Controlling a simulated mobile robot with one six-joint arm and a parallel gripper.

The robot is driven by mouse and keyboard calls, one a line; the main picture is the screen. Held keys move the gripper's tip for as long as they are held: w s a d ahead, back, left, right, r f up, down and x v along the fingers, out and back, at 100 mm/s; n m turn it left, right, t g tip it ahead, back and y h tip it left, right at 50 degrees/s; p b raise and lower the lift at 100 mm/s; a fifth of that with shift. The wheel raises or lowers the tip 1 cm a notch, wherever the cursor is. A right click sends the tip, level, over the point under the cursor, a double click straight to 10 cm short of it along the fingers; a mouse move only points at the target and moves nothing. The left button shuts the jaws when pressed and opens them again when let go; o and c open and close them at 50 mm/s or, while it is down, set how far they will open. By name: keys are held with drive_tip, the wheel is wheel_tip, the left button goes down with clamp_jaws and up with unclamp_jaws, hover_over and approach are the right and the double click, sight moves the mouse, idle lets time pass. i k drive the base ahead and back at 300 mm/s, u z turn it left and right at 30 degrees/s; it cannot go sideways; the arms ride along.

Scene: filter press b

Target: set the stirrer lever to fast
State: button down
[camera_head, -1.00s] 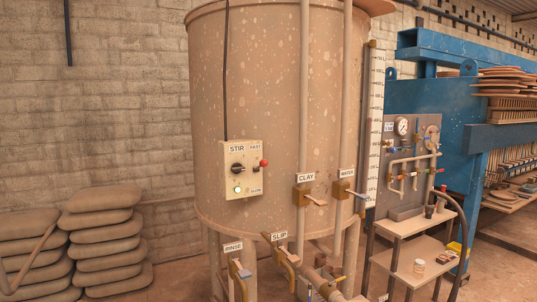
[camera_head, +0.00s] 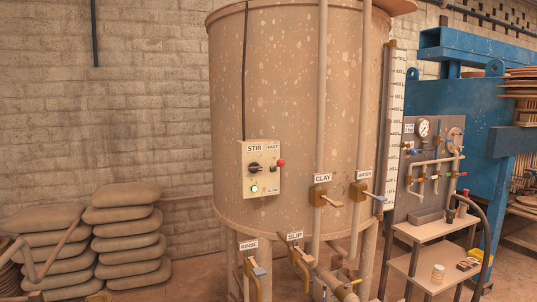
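The stirrer control is a cream panel (camera_head: 271,177) on the front of the large speckled tank (camera_head: 285,90). It is labelled STIR, with FAST at its upper right and SLOW at its lower right. A black knob (camera_head: 254,168) sits at the panel's left. The stirrer lever's red ball end (camera_head: 281,162) is at the panel's right edge, between the FAST and SLOW labels and a little nearer FAST. Its exact setting is too small to tell. My gripper is not in view.
Clay and water valves (camera_head: 318,197) sit right of the panel, with rinse and slip valves (camera_head: 296,255) below. Stacked sacks (camera_head: 127,237) lie at left. A gauge board (camera_head: 410,170), shelf stand (camera_head: 436,229) and blue press (camera_head: 460,120) stand at right. Bare wall shows left of the tank.

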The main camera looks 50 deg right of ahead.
sight(280, 163)
drive_tip(key=u, duration=0.75)
drive_tip(key=k, duration=1)
drive_tip(key=z, duration=0.65)
drive_tip(key=i, duration=1)
drive_tip(key=u, duration=0.05)
